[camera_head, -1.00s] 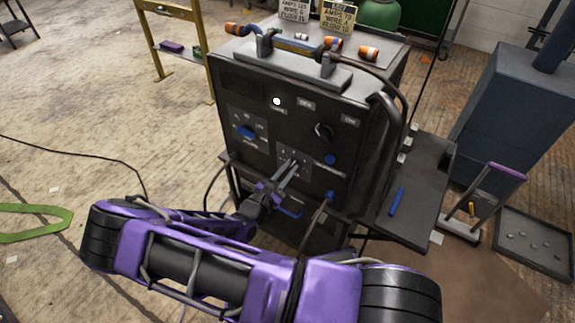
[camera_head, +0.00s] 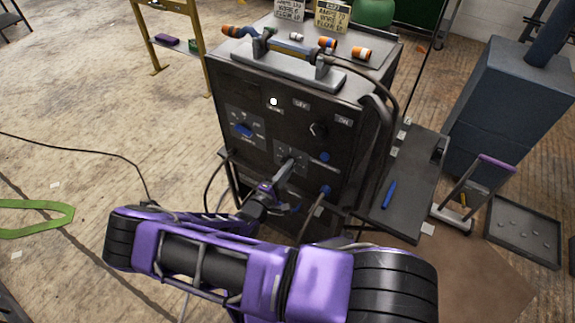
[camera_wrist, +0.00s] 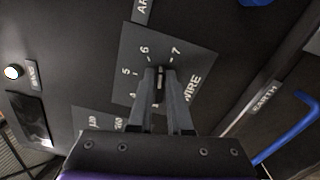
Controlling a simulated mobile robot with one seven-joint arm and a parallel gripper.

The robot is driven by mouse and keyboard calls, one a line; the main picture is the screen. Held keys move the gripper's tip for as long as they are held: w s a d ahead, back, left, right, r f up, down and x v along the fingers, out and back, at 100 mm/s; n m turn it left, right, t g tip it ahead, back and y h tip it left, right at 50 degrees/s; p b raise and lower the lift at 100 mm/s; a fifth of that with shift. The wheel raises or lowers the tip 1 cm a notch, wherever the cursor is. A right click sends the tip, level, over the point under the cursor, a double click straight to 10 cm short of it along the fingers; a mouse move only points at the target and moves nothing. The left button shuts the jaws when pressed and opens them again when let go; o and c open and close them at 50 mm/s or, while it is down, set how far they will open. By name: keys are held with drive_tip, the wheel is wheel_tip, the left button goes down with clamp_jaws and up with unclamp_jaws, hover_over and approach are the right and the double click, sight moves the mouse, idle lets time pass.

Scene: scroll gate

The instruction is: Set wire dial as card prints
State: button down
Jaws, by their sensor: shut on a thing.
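The wire dial's plate (camera_head: 283,148) is on the front of the dark welding machine, low in the middle. In the wrist view the plate (camera_wrist: 201,72) shows the numbers 5, 6 and 7 and the word WIRE. My gripper (camera_wrist: 160,80) is shut on the dial's knob (camera_wrist: 160,73), which is mostly hidden between the fingers. Its narrow visible edge lies below the gap between 6 and 7; its exact setting is unclear. In the head view my gripper (camera_head: 289,164) reaches the plate. A white card (camera_head: 290,9) and a yellow card (camera_head: 332,14) stand on top; their small print is hard to read.
A blue knob (camera_head: 243,130) is at upper left on the panel, and a black knob (camera_head: 318,129) at upper right. A blue handle (camera_wrist: 290,128) is close to my gripper's right. A side shelf (camera_head: 408,180) juts out right.

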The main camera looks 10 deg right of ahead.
drive_tip(key=shift+f+m+p, duration=0.15)
drive_tip(key=shift+m+p, duration=0.2)
drive_tip(key=shift+m, duration=0.75)
drive_tip(key=shift+f+m+p, duration=0.15)
drive_tip(key=shift+m+p, duration=0.2)
drive_tip(key=shift+m, duration=0.75)
drive_tip(key=c, duration=0.8)
unclamp_jaws()
drive_tip(key=shift+c, duration=0.2)
drive_tip(key=v, duration=1.7)
drive_tip(key=shift+s, duration=0.2)
drive_tip(key=shift+a+r, duration=0.1)
drive_tip(key=shift+a, duration=0.05)
